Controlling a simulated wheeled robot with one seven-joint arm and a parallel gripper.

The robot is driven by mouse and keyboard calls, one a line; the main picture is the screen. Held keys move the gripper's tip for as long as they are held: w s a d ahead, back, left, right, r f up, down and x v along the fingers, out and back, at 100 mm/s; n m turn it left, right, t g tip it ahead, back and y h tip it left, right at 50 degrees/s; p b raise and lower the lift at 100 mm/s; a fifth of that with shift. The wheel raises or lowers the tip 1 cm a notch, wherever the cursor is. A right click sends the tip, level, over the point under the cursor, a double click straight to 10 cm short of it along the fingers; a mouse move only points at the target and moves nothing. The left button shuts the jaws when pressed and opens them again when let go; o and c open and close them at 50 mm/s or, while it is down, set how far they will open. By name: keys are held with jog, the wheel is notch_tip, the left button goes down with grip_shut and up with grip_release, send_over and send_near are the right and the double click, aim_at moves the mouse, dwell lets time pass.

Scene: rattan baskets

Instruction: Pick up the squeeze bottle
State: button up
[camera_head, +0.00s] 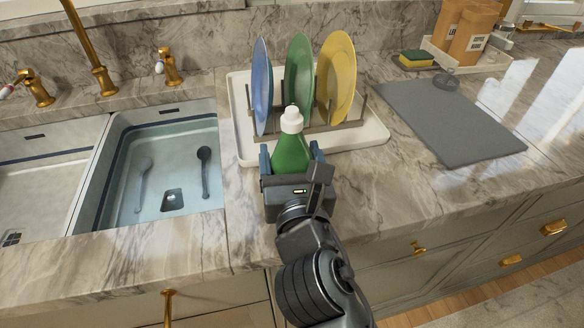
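The squeeze bottle (290,155) is green with a white cap. It is upright on or just above the marble counter, in front of the dish rack. My gripper (290,160) is at the bottle, with one finger to its left and one to its right. The gripper's body hides the bottle's lower part. I cannot tell whether the fingers touch the bottle or whether it rests on the counter.
A white tray (370,138) with a rack holds a blue plate (262,88), a green plate (299,75) and a yellow plate (336,75) close behind the bottle. A sink (165,165) lies left. A grey mat (450,125) lies right. The counter's front edge is near.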

jog(key=c, duration=0.6)
jog(key=shift+c, duration=0.3)
jog(key=shift+r, duration=0.15)
